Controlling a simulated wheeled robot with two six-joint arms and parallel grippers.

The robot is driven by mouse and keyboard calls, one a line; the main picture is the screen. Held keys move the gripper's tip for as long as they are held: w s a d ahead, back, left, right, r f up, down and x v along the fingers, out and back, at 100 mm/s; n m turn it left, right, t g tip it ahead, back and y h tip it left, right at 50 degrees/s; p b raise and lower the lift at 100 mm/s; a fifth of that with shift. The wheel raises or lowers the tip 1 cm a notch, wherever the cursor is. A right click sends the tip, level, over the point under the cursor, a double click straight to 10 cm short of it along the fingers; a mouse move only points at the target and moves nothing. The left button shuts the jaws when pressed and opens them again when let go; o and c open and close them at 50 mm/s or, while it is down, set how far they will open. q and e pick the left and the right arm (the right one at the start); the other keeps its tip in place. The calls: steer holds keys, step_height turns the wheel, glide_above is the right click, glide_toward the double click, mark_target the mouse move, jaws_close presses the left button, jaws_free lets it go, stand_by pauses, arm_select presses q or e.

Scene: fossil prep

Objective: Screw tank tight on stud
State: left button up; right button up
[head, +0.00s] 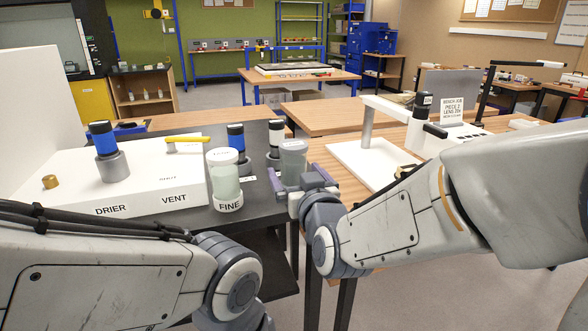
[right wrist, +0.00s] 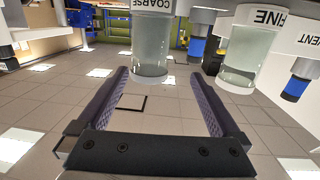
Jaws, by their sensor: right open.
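A second tank, labelled FINE (head: 226,183), stands to the left and also shows in the wrist view (right wrist: 252,55). No stud can be made out clearly. My left gripper is out of view; only its arm shows.
A white panel box (head: 140,185) marked DRIER and VENT carries a blue-black knob (head: 106,140) and a yellow lever (head: 188,139). A white stand (head: 365,165) is on the wooden table to the right.

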mark_target(296, 157)
steer(key=shift+t, duration=0.5)
steer(key=w, duration=0.4)
steer(key=w+r, duration=0.1)
steer(key=w, duration=0.1)
steer(key=shift+p, duration=0.3)
steer(key=p+x, duration=0.1)
steer(key=x, duration=0.3)
steer(key=shift+w+f, duration=0.15)
steer(key=shift+w, duration=0.2)
steer(key=shift+w+a, duration=0.1)
steer(key=shift+w, duration=0.35)
steer(key=c, duration=1.5)
steer(key=shift+r, duration=0.5)
steer(key=shift+c, duration=0.2)
steer(key=r, duration=0.3)
steer(key=shift+s+d+r, duration=0.1)
steer(key=shift+d+r, duration=0.25)
steer(key=shift+r, duration=0.05)
steer(key=s+d+r, duration=0.3)
steer(key=d+r, duration=0.3)
steer(key=d, duration=0.4)
steer(key=shift+d+b, duration=0.25)
steer(key=shift+b, duration=0.1)
steer(key=shift+s+r, duration=0.15)
